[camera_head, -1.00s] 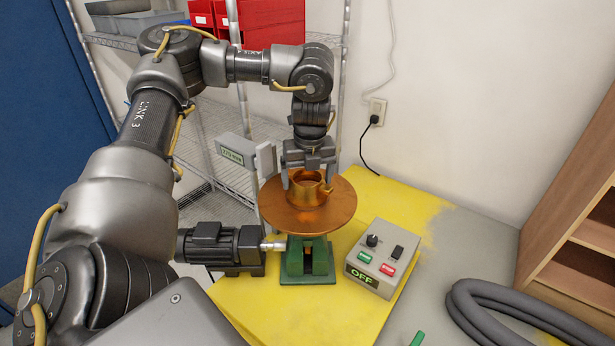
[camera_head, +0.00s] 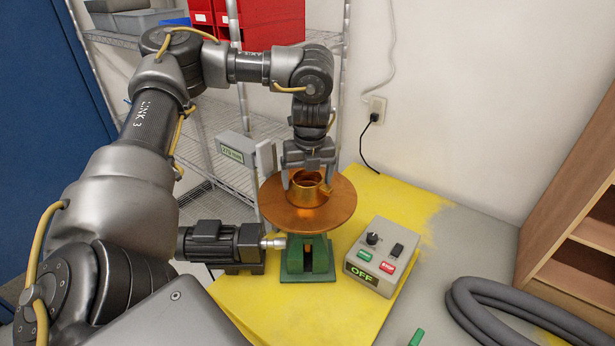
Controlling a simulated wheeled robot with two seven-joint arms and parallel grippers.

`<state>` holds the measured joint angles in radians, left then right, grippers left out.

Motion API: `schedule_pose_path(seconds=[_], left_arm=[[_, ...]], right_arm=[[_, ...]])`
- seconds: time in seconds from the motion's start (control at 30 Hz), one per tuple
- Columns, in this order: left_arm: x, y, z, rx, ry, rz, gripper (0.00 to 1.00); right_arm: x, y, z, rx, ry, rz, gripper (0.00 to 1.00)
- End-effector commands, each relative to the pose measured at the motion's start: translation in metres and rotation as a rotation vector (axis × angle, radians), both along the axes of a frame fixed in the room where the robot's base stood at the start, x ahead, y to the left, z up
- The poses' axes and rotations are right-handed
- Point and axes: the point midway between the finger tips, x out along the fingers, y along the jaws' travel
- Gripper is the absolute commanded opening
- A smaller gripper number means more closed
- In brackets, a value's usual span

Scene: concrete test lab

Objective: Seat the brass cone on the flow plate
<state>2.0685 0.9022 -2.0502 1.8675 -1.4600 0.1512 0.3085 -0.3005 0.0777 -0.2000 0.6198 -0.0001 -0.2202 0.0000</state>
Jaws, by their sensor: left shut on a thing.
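The brass cone (camera_head: 307,194) is a short, open-topped ring-like piece at the middle of the flow plate (camera_head: 284,217). The flow plate is a round copper-coloured disc on a green stand (camera_head: 307,268). My left gripper (camera_head: 307,183) points down from above with its fingers at the cone's sides, shut on it. The cone's lower edge appears at the plate's surface; I cannot tell whether it rests fully on it. My right gripper is not in view.
A motor (camera_head: 222,245) joins the stand from the left. A control box (camera_head: 378,256) showing OFF stands at right. A small display box (camera_head: 237,150) is behind the plate. A grey hose (camera_head: 500,310) lies at lower right. The yellow tabletop (camera_head: 385,200) behind the control box is clear.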

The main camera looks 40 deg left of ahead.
Motion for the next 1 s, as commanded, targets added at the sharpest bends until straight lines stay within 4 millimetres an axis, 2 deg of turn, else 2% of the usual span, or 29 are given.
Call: schedule_pose_path(seconds=[0.5, 0.53, 0.6, 0.87, 1.0], left_arm=[[0.0003, -0.0001, -0.0020, -0.001, -0.001, 0.000, 0.44], [0.0003, -0.0002, -0.0019, -0.001, -0.002, 0.000, 0.90], [0.0003, -0.0002, -0.0019, -0.001, -0.001, 0.000, 0.99], [0.0000, 0.0000, -0.0019, 0.000, 0.000, 0.000, 1.00], [0.0006, 0.0001, 0.0054, 0.001, -0.002, 0.000, 1.00]], right_arm=[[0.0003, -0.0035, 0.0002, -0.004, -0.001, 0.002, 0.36], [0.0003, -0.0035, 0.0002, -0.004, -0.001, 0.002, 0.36], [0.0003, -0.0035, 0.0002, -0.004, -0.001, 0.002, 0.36], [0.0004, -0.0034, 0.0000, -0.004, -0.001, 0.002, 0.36], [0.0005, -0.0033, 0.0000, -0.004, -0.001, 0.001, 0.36]])
